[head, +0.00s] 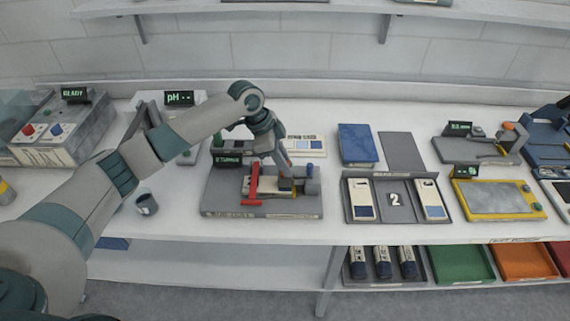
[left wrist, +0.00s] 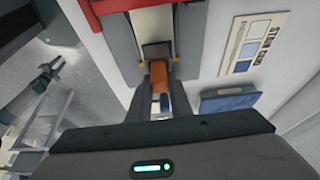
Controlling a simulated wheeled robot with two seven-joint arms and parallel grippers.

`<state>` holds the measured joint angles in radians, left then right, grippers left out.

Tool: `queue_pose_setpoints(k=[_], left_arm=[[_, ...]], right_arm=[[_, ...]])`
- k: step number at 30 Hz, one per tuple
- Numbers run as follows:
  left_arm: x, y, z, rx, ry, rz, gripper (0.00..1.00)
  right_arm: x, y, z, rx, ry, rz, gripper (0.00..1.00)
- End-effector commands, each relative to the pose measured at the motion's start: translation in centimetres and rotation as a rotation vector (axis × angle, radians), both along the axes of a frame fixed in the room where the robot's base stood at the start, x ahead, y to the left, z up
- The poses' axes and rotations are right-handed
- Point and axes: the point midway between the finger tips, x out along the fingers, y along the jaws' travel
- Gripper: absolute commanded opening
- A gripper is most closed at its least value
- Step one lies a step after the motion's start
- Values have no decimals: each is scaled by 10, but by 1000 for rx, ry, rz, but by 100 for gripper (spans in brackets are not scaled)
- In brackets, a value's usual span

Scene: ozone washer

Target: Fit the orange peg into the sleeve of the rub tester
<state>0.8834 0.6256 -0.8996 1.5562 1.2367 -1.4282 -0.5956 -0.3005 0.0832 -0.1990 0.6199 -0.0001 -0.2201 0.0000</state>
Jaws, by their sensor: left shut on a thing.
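The rub tester (head: 222,200) stands on the bench as a grey base with a red clamp (head: 255,186) across it. My left gripper (head: 286,180) reaches down at the right part of the tester. In the left wrist view the left gripper (left wrist: 160,95) is shut on the orange peg (left wrist: 160,72). The peg's far end is at a dark block (left wrist: 156,50) with small yellow parts beside it, apparently the sleeve. I cannot tell whether the peg is inside it or only against it. A small gripper-like shape (left wrist: 46,76), probably my right gripper, shows over the floor; its jaws are unclear.
A stain card (left wrist: 249,45) and a blue book (head: 357,144) lie behind and right of the tester. A dark cup (head: 147,204) stands left, near the front edge. Some bench is clear in front of the tester.

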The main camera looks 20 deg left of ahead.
Motion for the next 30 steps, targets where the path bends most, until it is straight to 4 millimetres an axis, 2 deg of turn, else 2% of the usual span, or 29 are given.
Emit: queue_pose_setpoints(k=[3, 4, 6, 20, 26, 30], left_arm=[[0, 0, -3, 0, 0, 0, 0], [0, 0, -4, 0, 1, 0, 21], [0, 0, -3, 0, 0, 0, 37], [0, 1, 2, -1, -1, 0, 37], [-1, 8, 19, 0, -3, 0, 37], [-4, 17, 40, 1, -3, 1, 37]], right_arm=[[0, 2, 0, 2, -1, -1, 31], [0, 3, 0, 3, 0, -1, 31], [0, 5, 0, 5, 0, -2, 31], [0, 7, -1, 7, 0, -1, 31], [0, 3, -11, 3, 0, 0, 31], [0, 1, -20, 1, -1, 1, 31]])
